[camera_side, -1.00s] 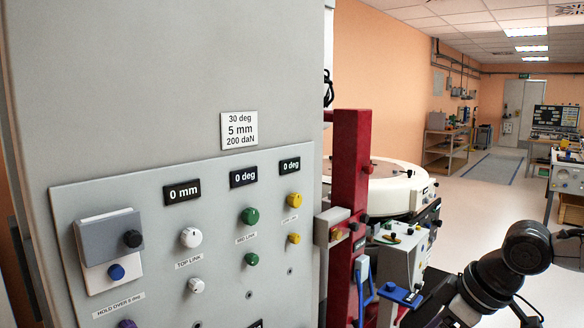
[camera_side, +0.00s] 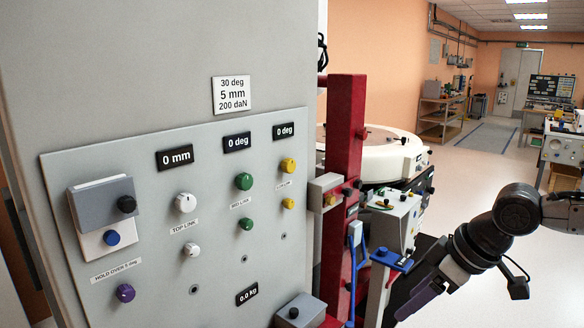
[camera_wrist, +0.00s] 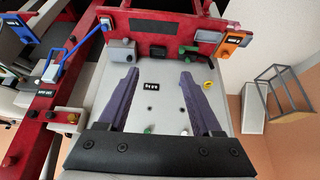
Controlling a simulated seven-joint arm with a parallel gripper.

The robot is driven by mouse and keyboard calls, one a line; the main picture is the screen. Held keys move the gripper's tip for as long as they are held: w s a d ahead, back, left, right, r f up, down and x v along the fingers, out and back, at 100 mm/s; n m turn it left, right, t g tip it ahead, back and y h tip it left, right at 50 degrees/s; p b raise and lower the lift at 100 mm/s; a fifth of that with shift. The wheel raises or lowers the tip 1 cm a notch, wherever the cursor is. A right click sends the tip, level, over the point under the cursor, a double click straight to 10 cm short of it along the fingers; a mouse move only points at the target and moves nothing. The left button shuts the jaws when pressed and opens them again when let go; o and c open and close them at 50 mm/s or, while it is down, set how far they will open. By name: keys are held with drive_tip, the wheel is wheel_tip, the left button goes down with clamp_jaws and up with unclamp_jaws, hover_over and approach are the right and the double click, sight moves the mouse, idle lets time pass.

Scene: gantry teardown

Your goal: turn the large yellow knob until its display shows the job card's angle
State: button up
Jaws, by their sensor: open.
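The large yellow knob (camera_side: 288,165) is on the upright grey panel in the side view, above a smaller yellow knob (camera_side: 288,203). The black display (camera_side: 283,131) above it reads 0 deg. The white job card (camera_side: 231,94) reads 30 deg, 5 mm, 200 daN. My gripper (camera_wrist: 160,74) is open and empty, its two purple fingers wide apart in the wrist view. In the side view, a purple finger (camera_side: 420,302) shows at the lower right, well away from the knob. I cannot tell whether the yellow spot in the wrist view is this knob.
Green knobs (camera_side: 243,181), white knobs (camera_side: 185,202) and a purple knob (camera_side: 125,292) share the panel. A red column (camera_side: 345,140) stands right of it, between the panel and my gripper in the picture. A grey box (camera_side: 300,311) sits low beside the panel.

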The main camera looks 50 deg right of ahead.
drive_tip(key=shift+o, duration=1.2)
drive_tip(key=w+d+r+m+t, duration=0.3)
drive_tip(key=w+r+t, duration=0.3)
drive_tip(key=w+r, duration=0.45)
drive_tip(key=w+d+r+m+t, duration=0.25)
drive_tip(key=w+r+t, duration=0.5)
drive_tip(key=w, duration=0.65)
drive_tip(key=m+g, duration=0.1)
drive_tip(key=m, duration=0.3)
approach(293, 166)
drive_tip(key=shift+n, duration=0.25)
drive_tip(key=w, duration=0.9)
drive_tip(key=shift+w+a+r, duration=0.1)
drive_tip(key=shift+w, duration=0.15)
drive_tip(key=shift+c, duration=0.3)
clamp_jaws()
